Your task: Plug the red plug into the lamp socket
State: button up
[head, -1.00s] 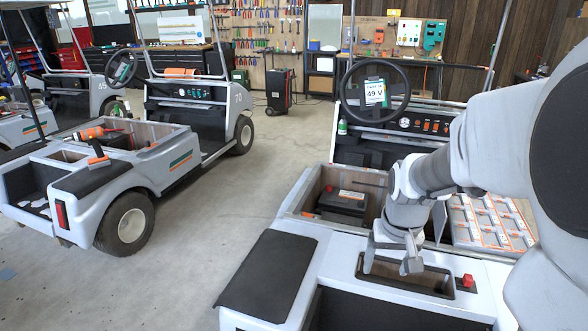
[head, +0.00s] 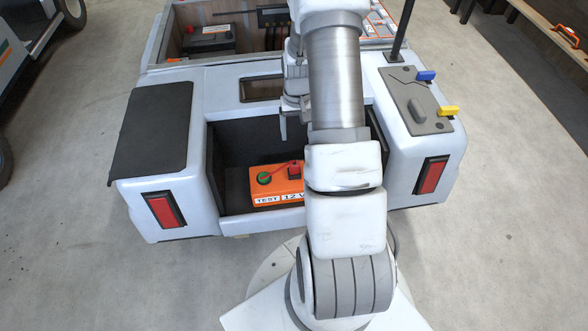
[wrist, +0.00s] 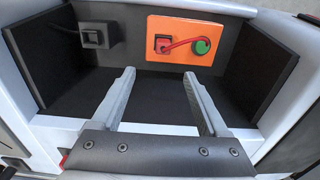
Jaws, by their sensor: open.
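A red plug-like block (head: 295,168) sits on an orange test box (head: 276,198) marked 12 V, to the right of a green knob. In the wrist view the red block (wrist: 163,44) has a short red lead running towards the green knob (wrist: 202,46). A black box with a dark opening and a black cable (wrist: 94,37) is on the compartment wall in the wrist view. It may be the lamp socket; I cannot tell. My gripper (wrist: 160,73) is open and empty over the compartment, apart from the orange box. It is partly hidden by my arm in the head view (head: 292,128).
The cart's white rear body surrounds the dark compartment, with side walls (wrist: 31,60) close around it. A panel with a blue and a yellow lever (head: 437,111) is on the right. A black battery (head: 208,40) stands in the bay beyond.

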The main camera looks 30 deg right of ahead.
aim_at(294, 163)
notch_tip(294, 163, down, 12)
jog(key=b, duration=0.3)
jog(key=shift+r, duration=0.25)
jog(key=f, duration=0.1)
jog(key=f+b, duration=0.1)
jog(key=f, duration=0.1)
jog(key=f+b, duration=0.1)
jog(key=f, duration=0.1)
jog(key=shift+w+a+f, duration=0.1)
jog(key=shift+w+a, duration=0.15)
jog(key=shift+a, duration=0.05)
grip_shut()
